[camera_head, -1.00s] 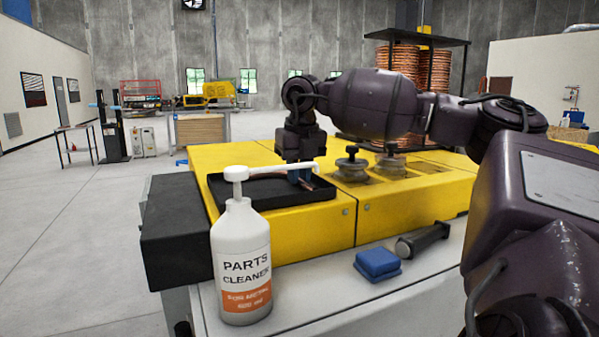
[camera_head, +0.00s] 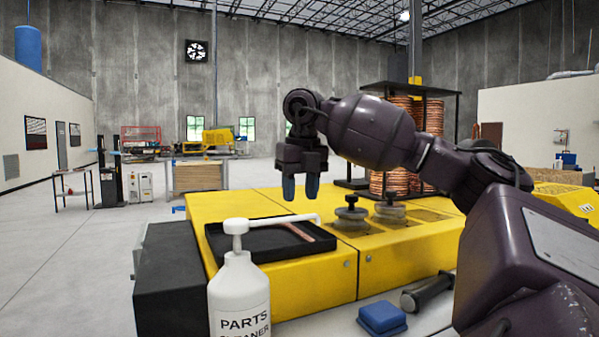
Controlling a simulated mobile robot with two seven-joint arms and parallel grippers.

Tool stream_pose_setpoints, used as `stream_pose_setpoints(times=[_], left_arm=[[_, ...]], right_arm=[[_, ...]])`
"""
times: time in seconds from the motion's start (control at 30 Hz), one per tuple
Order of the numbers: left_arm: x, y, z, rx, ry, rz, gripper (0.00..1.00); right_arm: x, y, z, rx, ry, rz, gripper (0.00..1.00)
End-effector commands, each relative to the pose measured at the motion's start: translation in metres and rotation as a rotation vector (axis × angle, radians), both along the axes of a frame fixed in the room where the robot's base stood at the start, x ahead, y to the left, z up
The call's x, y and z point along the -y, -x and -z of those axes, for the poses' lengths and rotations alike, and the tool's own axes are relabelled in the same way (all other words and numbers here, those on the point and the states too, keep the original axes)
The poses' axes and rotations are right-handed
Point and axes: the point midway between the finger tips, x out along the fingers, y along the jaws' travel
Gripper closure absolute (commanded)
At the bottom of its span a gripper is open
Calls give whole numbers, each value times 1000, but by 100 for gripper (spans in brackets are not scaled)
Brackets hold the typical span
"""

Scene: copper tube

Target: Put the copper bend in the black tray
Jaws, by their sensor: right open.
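The black tray (camera_head: 225,247) sits on the yellow machine top, left of centre. The copper bend (camera_head: 300,232) lies in the tray at its right side; part of it is hidden behind the bottle's spout. My right gripper (camera_head: 301,188) is raised above the tray's right part, pointing down. Its blue fingertips are apart and nothing is between them. My left gripper is not in view.
A white parts cleaner bottle (camera_head: 239,290) stands in front of the tray, its spout reaching across it. Two dark-knobbed fittings (camera_head: 351,213) stand on the machine right of the tray. A blue block (camera_head: 382,317) and a dark cylindrical tool (camera_head: 427,292) lie at the front right.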

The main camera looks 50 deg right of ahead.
Motion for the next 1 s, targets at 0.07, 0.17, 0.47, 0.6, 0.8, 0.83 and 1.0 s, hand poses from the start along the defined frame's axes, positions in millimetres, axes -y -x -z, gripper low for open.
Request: stream_pose_setpoints(times=[0.07, 0.17, 0.47, 0.6, 0.8, 0.83, 1.0], left_arm=[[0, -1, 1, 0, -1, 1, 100], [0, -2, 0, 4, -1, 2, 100], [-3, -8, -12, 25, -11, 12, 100], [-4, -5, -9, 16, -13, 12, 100], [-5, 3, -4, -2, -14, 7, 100], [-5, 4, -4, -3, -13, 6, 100], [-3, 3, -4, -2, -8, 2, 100]], right_arm=[[-1, 0, -10, 3, -2, -1, 59], [-2, 1, -23, 4, -2, -2, 59], [-2, 5, -44, 5, -1, 0, 59], [-2, 5, -48, 4, 0, 0, 59], [-3, 5, -49, 1, 0, 1, 59], [-3, 5, -49, 1, 0, 1, 59], [-3, 5, -49, 0, 1, 0, 59]])
